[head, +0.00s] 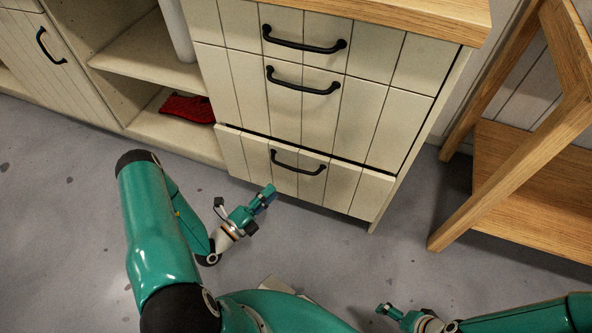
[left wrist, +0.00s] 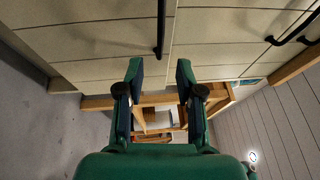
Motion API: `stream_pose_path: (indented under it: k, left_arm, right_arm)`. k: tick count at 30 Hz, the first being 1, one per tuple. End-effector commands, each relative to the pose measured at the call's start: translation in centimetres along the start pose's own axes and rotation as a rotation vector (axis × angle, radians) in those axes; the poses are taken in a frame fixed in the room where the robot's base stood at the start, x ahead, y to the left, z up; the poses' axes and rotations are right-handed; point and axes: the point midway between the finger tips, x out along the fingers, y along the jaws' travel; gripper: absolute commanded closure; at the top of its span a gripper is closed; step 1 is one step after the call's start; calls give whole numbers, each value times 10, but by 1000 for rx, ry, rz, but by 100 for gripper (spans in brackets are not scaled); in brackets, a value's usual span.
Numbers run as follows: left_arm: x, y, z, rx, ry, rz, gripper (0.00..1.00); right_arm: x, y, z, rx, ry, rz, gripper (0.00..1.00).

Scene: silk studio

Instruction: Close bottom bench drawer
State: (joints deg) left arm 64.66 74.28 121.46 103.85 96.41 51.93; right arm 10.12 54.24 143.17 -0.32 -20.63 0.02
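The bottom bench drawer (head: 342,188) has a cream plank front and a black bar handle (head: 299,165). Its front stands out a little from the bench, with a dark gap along its top edge. My left gripper (head: 268,195) is just in front of the lower left part of this drawer, below the handle. In the left wrist view my left gripper (left wrist: 159,75) shows its two fingers apart with nothing between them. A black handle (left wrist: 161,28) shows beyond the fingers there. My right gripper (head: 383,309) is low over the floor, away from the bench; its fingers are too small to read.
The two upper drawers, middle (head: 355,120) and top (head: 375,50), look flush. An open shelf with a red cloth (head: 188,108) is at left. A wooden shelf unit (head: 530,180) stands at right. Grey floor (head: 70,220) is clear at left.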

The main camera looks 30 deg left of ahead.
Motion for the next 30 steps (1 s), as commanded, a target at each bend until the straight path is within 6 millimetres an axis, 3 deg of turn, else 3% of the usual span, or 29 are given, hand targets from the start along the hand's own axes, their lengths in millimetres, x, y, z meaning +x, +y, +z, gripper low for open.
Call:
stream_pose_path:
  k: [9, 15, 21, 29, 30]
  left_arm:
    - [71, 1, -2, 4, 7, -3, 64]
    - [100, 1, -1, 2, 5, -1, 64]
    - [112, 0, -1, 0, 3, 0, 64]
    - [113, 0, -2, 0, 4, 0, 64]
    - [112, 0, -2, 0, 4, 1, 69]
  right_arm:
    - [12, 4, 0, 0, 0, 0, 7]
    - [17, 6, 0, 0, 0, 0, 7]
    - [18, 7, 0, 0, 0, 0, 7]
    - [18, 6, 0, 0, 0, 0, 7]
    - [18, 6, 0, 0, 0, 0, 7]
